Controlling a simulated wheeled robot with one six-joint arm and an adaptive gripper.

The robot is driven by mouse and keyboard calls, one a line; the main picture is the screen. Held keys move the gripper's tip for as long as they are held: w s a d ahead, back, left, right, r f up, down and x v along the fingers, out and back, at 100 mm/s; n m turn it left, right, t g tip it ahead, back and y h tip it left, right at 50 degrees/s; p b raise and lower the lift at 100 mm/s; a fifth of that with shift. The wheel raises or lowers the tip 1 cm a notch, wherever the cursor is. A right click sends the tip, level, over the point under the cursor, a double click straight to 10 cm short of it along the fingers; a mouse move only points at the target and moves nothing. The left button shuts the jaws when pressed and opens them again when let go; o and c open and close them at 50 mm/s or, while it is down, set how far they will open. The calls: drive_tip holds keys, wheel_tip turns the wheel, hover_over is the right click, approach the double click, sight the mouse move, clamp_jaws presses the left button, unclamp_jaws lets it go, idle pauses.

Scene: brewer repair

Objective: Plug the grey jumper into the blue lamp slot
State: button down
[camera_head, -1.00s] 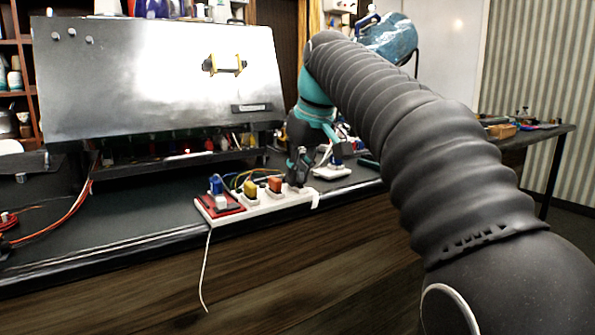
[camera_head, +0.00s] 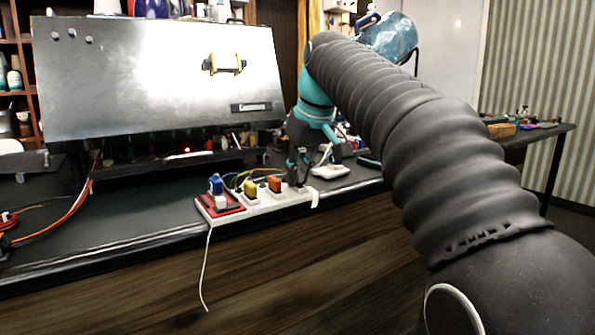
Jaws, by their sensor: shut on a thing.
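My gripper (camera_head: 298,168) points down at the right end of a white strip (camera_head: 278,202) on the front edge of the bench. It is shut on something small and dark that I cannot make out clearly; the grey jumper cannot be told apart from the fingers. The strip bears a blue block (camera_head: 216,184) on a red plate at its left end, then a yellow block (camera_head: 250,188) and an orange block (camera_head: 274,184). My gripper is just right of the orange block. The blue lamp slot is too small to identify.
A large metal panel (camera_head: 130,90) with a yellow-and-black handle (camera_head: 224,64) stands behind the strip. Thin wires loop behind the blocks, and a white cord (camera_head: 205,270) hangs off the front edge. A white device (camera_head: 331,171) lies right of my gripper.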

drive_tip(key=c, duration=1.1)
unclamp_jaws()
drive_tip(key=shift+f, duration=0.65)
drive_tip(key=shift+r, duration=0.4)
drive_tip(key=shift+r, duration=0.25)
drive_tip(key=shift+v, duration=5.6)
drive_tip(key=shift+s+d, duration=0.1)
drive_tip(key=shift+d, duration=0.05)
